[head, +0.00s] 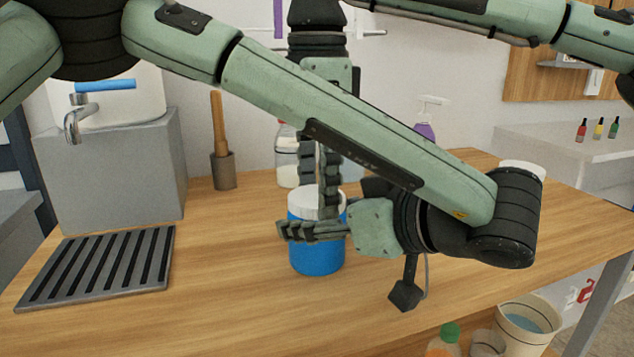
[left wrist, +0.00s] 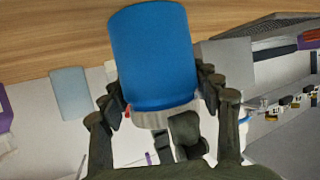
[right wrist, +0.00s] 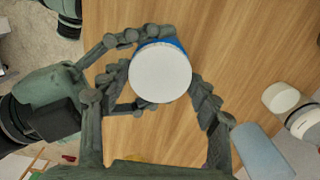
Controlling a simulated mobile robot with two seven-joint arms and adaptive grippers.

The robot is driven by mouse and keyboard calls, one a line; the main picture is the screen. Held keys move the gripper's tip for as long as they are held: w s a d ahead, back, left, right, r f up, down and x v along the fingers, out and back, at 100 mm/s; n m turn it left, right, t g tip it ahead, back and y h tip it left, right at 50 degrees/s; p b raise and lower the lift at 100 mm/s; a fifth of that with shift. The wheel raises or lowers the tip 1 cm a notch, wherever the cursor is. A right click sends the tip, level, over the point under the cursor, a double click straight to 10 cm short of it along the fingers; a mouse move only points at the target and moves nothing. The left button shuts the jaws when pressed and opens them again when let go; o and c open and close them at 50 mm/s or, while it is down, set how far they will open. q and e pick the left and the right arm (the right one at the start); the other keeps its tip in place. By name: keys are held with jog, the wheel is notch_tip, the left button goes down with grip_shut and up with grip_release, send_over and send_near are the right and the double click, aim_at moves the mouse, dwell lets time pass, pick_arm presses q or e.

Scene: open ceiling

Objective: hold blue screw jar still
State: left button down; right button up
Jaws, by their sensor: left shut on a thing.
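The blue screw jar (head: 317,260) with a white lid (head: 318,197) stands upright on the wooden table. My left gripper (head: 312,232) reaches in from the right side of the jar and is shut on its blue body. The left wrist view shows the blue jar (left wrist: 155,55) between both fingers. My right gripper (head: 322,185) points down from above, with its fingers on opposite sides of the white lid. In the right wrist view the lid (right wrist: 160,73) sits between the spread fingertips; whether they touch it is unclear. My left arm hides part of the table behind.
A black slotted tray (head: 100,267) lies at the left, by a grey block (head: 110,170) bearing a tap. A wooden-handled tool in a grey cup (head: 223,170) and a clear bottle (head: 287,160) stand behind. A purple spray bottle (head: 426,130) is partly hidden. The front table is clear.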

jog(key=c, duration=0.4)
jog(key=o, duration=1.2)
jog(key=shift+o, duration=0.2)
jog(key=shift+r, duration=2.3)
jog(key=shift+o, duration=0.5)
jog(key=o, duration=0.3)
